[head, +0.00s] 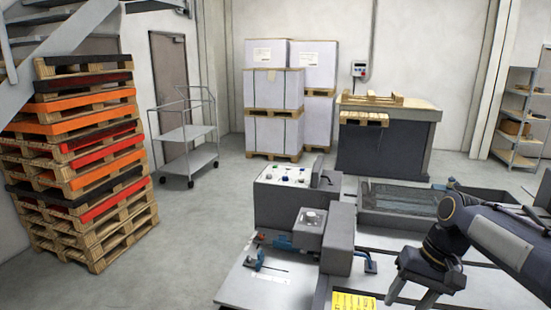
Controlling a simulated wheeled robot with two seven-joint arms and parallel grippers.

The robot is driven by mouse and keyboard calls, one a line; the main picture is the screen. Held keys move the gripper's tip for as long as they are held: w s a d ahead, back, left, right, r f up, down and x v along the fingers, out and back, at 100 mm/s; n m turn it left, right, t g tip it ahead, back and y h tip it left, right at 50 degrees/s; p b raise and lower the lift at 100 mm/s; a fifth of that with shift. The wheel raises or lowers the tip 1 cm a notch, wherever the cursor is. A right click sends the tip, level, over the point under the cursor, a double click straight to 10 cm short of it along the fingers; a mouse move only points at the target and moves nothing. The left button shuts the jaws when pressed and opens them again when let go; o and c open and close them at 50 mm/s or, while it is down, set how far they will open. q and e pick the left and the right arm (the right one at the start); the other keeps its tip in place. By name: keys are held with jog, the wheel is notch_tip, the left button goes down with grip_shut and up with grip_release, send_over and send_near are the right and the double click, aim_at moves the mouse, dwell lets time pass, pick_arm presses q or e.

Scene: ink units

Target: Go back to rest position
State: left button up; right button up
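My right arm comes in from the right edge, and its dark gripper (408,298) points down over the front of the pale worktable (240,283). Its two fingers are spread apart, with nothing visible between them; the lower tips are near or past the bottom edge. My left gripper is out of view. To the left of the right gripper stands a grey machine (338,240) with blue parts. Behind it is a grey box (285,203) with several small knobs or caps on top.
A shallow grey tray (400,222) lies behind the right gripper. A yellow label (352,302) is at the front. Stacked pallets (85,165), a trolley (188,135), white cartons (273,130), a dark counter (380,150) and shelving (518,115) stand farther off. Floor at left centre is clear.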

jog(key=s+a+f+t, duration=0.2)
jog(key=s+a+t, duration=0.1)
jog(key=s, duration=0.7)
jog(key=s+a+f+n+t, duration=0.1)
jog(key=s+a+f+t, duration=0.1)
jog(key=s, duration=0.8)
jog(key=shift+s+a+f+t, duration=0.25)
jog(key=shift+a+f+t, duration=0.15)
jog(key=shift+a+f, duration=0.1)
